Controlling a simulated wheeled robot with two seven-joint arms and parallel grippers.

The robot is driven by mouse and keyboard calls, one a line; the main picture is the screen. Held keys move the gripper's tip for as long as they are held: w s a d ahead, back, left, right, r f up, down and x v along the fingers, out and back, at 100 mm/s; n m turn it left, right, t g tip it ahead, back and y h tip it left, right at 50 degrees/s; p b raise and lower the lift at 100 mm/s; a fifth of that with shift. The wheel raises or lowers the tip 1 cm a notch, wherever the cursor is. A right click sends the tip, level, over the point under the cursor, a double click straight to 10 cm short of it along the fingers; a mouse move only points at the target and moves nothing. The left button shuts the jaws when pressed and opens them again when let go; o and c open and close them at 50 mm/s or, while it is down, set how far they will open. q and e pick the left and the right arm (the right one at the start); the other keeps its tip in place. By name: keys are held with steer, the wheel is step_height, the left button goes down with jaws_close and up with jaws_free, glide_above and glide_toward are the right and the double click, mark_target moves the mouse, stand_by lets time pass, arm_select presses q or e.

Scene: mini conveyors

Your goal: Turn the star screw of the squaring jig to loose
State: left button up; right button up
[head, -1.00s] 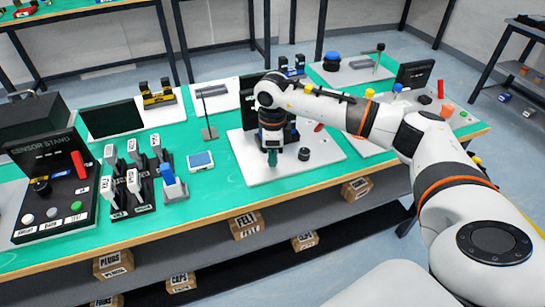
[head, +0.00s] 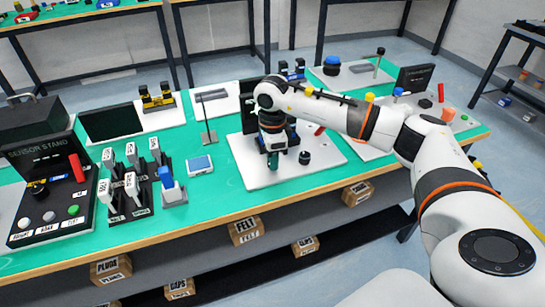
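A white base plate (head: 318,170) on the green table carries a black upright part, a red lever (head: 320,131) and a round black knob (head: 304,157). I take it for the squaring jig, but no label on it can be read. I cannot tell whether the black knob is the star screw. My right gripper (head: 273,163) points down over the left part of the plate, left of the black knob and apart from it. A dark green piece shows at its fingertips. The fingers are too small to tell open from shut. My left gripper is not in view.
A black sensor stand (head: 40,165) with a red lever and buttons is at the left. A thin post stand (head: 208,137) is left of the plate. Boxes sit on the shelf below.

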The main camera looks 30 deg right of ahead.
steer(key=o, duration=0.4)
step_height(320, 180, up, 12)
steer(key=shift+r+b, duration=0.1)
steer(key=shift+b, duration=0.25)
stand_by(0.5)
